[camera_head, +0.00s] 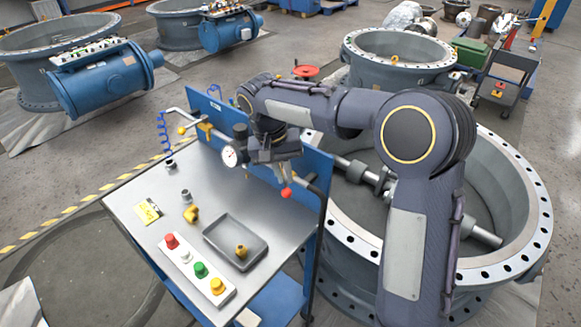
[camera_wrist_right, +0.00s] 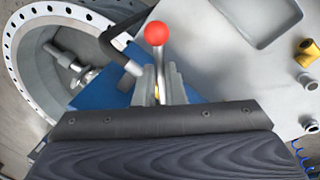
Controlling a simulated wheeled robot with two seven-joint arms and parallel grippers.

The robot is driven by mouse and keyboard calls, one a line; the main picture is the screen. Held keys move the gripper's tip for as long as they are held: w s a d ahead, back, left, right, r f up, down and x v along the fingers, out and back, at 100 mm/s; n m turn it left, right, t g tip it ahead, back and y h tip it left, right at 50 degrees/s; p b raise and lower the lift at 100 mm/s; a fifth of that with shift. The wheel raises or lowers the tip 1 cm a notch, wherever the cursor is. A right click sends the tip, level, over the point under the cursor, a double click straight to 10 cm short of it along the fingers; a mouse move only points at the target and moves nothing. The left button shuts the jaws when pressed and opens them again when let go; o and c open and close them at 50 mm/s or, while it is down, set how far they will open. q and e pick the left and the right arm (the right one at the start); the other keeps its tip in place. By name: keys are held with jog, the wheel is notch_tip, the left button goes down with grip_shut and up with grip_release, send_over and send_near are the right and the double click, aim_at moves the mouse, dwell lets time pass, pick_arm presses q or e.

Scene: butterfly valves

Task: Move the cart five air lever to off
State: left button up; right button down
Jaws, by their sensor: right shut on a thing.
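The cart (camera_head: 140,229) has a steel top and a blue back panel that carries a pressure gauge (camera_head: 229,157) and air fittings. The air lever (camera_head: 286,192) has a red ball end, which hangs low in front of the panel in the head view. My right gripper (camera_head: 283,160) is at the panel, shut on the lever. In the right wrist view the lever's metal stem and red ball (camera_wrist_right: 156,33) stick out from between the fingers (camera_wrist_right: 158,85). The valve body behind the lever is hidden by my gripper and arm. My left gripper is not in view.
The cart top holds a grey tray (camera_head: 216,239) with a brass fitting, a button box (camera_head: 184,262), a yellow note (camera_head: 147,211) and loose fittings. A large flanged valve body (camera_head: 541,218) stands close on the right, partly behind my right arm.

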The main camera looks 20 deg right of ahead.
jog(key=shift+w+a+r+m+g+y+p, duration=0.15)
jog(key=shift+w+a+m+p, duration=0.45)
jog(key=shift+m, duration=0.85)
jog(key=shift+w+a+f+m+g+y+p, duration=0.1)
jog(key=shift+w+a+m+g+y+p, duration=0.15)
jog(key=shift+w+a+m+p, duration=0.75)
jog(key=shift+r+m+g+y+p, duration=0.1)
jog(key=shift+m+g+p, duration=0.2)
jog(key=shift+m, duration=1.55)
jog(key=c, duration=1.5)
grip_release()
jog(key=v, duration=0.7)
jog(key=shift+r, duration=0.3)
